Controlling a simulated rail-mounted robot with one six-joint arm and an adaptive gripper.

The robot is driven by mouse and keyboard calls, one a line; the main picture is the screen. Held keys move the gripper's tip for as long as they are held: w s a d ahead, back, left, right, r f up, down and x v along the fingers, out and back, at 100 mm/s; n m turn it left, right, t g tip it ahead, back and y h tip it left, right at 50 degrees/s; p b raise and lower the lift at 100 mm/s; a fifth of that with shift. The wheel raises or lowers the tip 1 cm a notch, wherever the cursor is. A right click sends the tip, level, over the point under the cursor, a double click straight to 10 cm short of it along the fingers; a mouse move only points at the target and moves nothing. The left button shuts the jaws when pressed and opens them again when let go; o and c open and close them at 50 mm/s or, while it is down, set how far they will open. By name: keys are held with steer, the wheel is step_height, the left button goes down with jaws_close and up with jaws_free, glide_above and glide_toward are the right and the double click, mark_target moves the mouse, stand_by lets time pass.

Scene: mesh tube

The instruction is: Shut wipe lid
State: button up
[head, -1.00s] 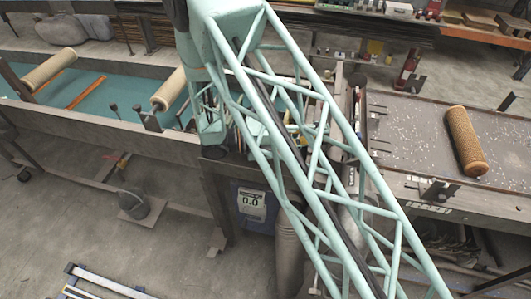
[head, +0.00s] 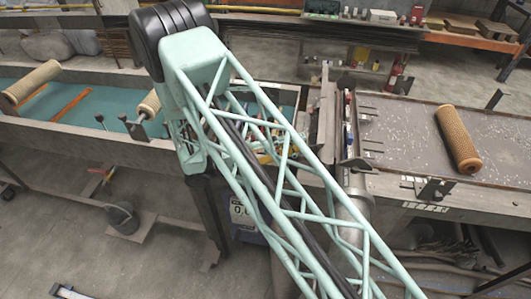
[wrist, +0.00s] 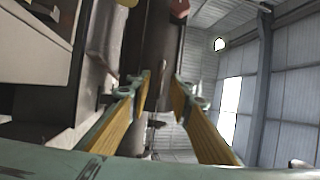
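I cannot make out the wipe container or its lid in either view. In the wrist view my gripper (wrist: 163,80) is open, with its two yellow-padded fingers apart and nothing held between them. Beyond the fingertips is a dark, upright surface that I cannot name for sure. In the head view my pale green lattice arm crosses the middle and hides much of the bench behind it, and my gripper does not show clearly there.
A tan mesh tube (head: 458,138) lies on the grey table (head: 405,130) at right. A teal-bedded trough (head: 70,100) with tan rolls (head: 32,82) runs along the left. A bucket (head: 121,218) stands on the floor. Shelves with small items line the back.

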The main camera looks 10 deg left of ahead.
steer(key=v, duration=1)
steer(key=shift+a, duration=0.2)
stand_by(0.6)
